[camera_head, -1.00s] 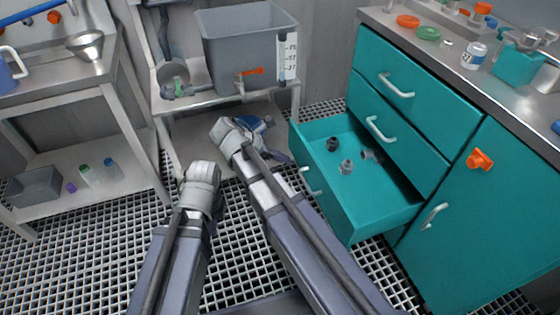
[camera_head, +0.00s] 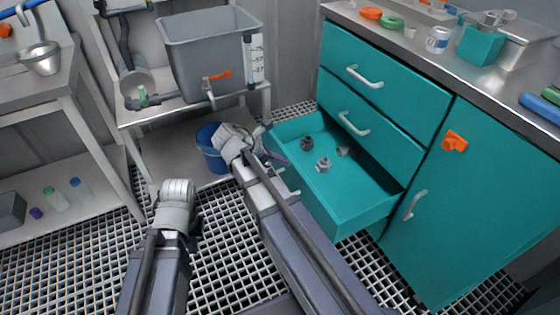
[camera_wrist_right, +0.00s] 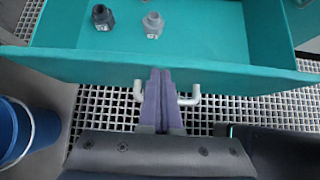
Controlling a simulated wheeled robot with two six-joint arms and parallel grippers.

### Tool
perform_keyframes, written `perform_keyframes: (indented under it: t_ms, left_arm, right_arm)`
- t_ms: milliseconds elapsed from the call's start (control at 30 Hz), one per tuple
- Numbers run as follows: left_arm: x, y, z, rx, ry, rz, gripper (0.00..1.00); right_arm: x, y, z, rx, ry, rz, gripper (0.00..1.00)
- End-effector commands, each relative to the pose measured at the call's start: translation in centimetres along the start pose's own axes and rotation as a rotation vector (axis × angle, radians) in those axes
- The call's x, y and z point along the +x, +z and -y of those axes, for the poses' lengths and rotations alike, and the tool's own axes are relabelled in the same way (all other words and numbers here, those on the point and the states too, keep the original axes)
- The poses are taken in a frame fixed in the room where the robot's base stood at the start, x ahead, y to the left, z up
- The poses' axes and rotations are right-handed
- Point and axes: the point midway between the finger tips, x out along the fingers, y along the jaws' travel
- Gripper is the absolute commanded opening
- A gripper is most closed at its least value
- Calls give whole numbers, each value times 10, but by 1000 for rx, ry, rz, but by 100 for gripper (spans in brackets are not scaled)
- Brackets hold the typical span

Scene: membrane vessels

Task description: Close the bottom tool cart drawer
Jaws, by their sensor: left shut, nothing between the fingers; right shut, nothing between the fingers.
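The teal bottom drawer (camera_head: 345,205) of the tool cart (camera_head: 470,205) is pulled out, with several grey fittings inside, including a dark one (camera_head: 307,143) and a lighter one (camera_head: 323,165). In the right wrist view the drawer front (camera_wrist_right: 230,76) spans the picture, with its pale handle (camera_wrist_right: 190,98) below the rim. My right gripper (camera_head: 278,158) is at the drawer front. Its shut fingers (camera_wrist_right: 160,75) overlap the middle of the handle in the right wrist view; I cannot tell whether they touch. My left gripper (camera_head: 196,232) is shut, low over the grating, away from the drawer.
Two closed drawers (camera_head: 385,80) sit above the open one, beside a cupboard door with an orange latch (camera_head: 454,141). A blue bucket (camera_head: 210,150) stands behind my right wrist, under a bench with a grey tank (camera_head: 205,55). Grated floor (camera_head: 225,260) lies open between my arms.

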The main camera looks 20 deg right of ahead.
Motion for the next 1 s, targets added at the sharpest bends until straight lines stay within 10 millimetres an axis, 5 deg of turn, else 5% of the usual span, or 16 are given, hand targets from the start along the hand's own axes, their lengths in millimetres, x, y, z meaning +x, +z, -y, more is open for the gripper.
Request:
perform_keyframes:
  t_ms: [367, 1000]
  left_arm:
    - [0, 0, 0, 0, 0, 0, 0]
    - [0, 0, 0, 0, 0, 0, 0]
  right_arm:
    - [21, 21, 1, 3, -3, 0, 0]
    - [135, 135, 0, 4, -3, 0, 0]
